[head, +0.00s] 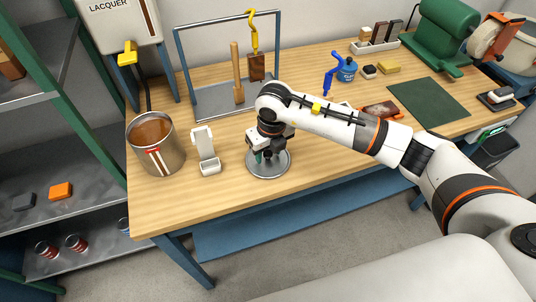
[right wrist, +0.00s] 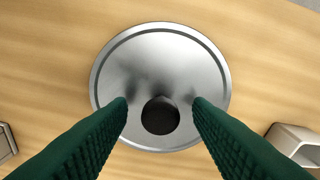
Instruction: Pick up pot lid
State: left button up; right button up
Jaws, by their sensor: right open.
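The pot lid (head: 282,168) is a round silver metal disc lying flat on the wooden table. It fills the middle of the right wrist view (right wrist: 160,65), with its dark round knob (right wrist: 160,115) on the near side of the picture. My right gripper (head: 266,156) is above the lid, pointing down. Its two green ridged fingers (right wrist: 160,102) are open, one on each side of the knob, with gaps to it. The metal pot (head: 163,159) with brown liquid stands open at the table's left end. My left gripper is not in view.
A white stand (head: 208,160) is between pot and lid. A blue-grey frame (head: 179,60) with a yellow hook is behind. A lacquer dispenser (head: 122,20) stands above the pot. A green mat (head: 428,101) lies right. The table front beside the lid is clear.

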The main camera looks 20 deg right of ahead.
jog(key=shift+f, duration=0.15)
grip_shut()
